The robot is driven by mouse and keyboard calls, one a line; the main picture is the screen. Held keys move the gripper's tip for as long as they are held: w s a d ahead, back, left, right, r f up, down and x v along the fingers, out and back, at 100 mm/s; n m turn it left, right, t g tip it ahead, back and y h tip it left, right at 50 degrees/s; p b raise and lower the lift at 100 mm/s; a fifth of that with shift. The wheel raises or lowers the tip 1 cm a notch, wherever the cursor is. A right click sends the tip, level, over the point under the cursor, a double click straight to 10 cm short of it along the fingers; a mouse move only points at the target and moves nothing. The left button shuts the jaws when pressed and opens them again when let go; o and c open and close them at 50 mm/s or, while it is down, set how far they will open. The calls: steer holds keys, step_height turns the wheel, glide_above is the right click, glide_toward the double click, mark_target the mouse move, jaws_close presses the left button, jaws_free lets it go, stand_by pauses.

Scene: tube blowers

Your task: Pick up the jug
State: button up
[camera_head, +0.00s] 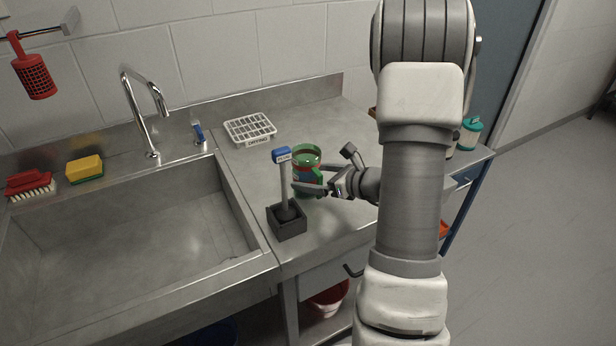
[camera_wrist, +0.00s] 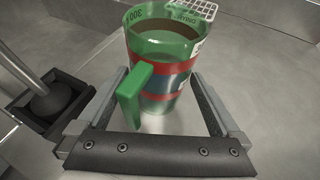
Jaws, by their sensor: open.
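The jug (camera_head: 305,160) is green and see-through, with a red and blue band. It stands upright on the steel counter to the right of the sink. In the wrist view the jug (camera_wrist: 163,62) shows its green handle (camera_wrist: 132,92) towards me, and some brownish content shows inside. My gripper (camera_head: 312,188) is at the jug's near right side. In the wrist view my gripper's two fingers (camera_wrist: 160,88) are spread, one on each side of the jug's lower part and handle. The fingers look apart from the jug; any contact is unclear.
A dark square holder (camera_head: 289,226) with a blue-tagged upright tool (camera_head: 283,175) stands close to the jug's left front. A white drying rack (camera_head: 250,129) lies behind. The sink (camera_head: 130,250) is to the left, with a faucet (camera_head: 142,110).

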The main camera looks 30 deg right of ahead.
steer(key=shift+x, duration=0.75)
steer(key=shift+r, duration=0.1)
steer(key=c, duration=1.4)
steer(key=shift+r, duration=0.1)
